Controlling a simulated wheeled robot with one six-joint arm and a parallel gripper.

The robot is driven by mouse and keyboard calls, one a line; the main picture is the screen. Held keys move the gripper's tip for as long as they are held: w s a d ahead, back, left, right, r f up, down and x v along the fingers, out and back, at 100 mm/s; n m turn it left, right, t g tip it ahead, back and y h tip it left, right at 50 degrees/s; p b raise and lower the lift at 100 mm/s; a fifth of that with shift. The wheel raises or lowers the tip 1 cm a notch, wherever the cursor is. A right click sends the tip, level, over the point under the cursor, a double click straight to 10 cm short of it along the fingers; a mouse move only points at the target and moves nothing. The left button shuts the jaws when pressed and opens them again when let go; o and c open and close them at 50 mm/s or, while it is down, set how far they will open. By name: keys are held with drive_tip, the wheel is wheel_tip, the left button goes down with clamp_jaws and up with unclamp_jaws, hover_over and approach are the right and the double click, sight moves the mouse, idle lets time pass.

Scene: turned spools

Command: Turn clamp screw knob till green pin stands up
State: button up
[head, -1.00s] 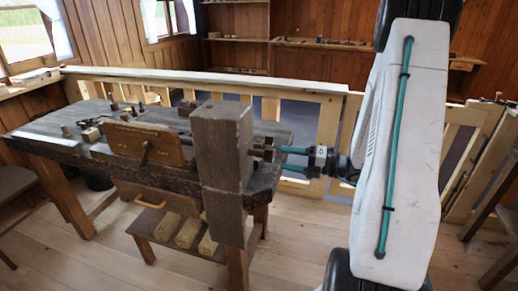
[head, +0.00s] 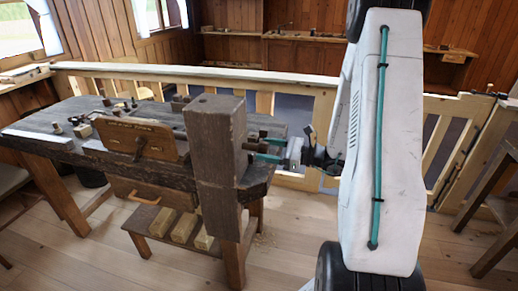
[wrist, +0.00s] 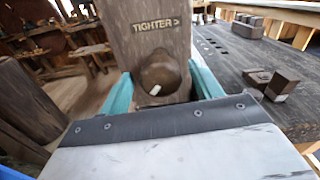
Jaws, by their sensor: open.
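The clamp screw knob (wrist: 162,70) is a dark brown round knob with a short white mark at its lower edge, on a thick wooden post (wrist: 125,35) lettered "TIGHTER >". In the head view the post (head: 222,150) stands at the bench's right end, and my gripper (head: 267,148) reaches in from its right. In the wrist view the teal fingers of my gripper (wrist: 162,90) are open, one on either side of the knob. I cannot tell whether they touch it. I see no green pin in either view.
The dark workbench (head: 60,125) runs left from the post, with small wooden pieces on it. In the wrist view, dark blocks (wrist: 270,83) sit on the bench top right of the knob. A pale wooden railing (head: 190,72) runs behind the bench.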

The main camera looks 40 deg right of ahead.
sight(268, 150)
drive_tip(key=shift+x, duration=1.6)
drive_tip(key=c, duration=1)
drive_tip(key=shift+m, duration=0.4)
drive_tip(key=m, duration=0.5)
drive_tip(key=shift+m, duration=0.4)
drive_tip(key=m, duration=0.6)
drive_tip(key=shift+f, duration=0.1)
drive_tip(key=m, duration=0.6)
drive_tip(key=shift+m, duration=0.3)
drive_tip(key=m, duration=0.5)
drive_tip(key=shift+m, duration=0.3)
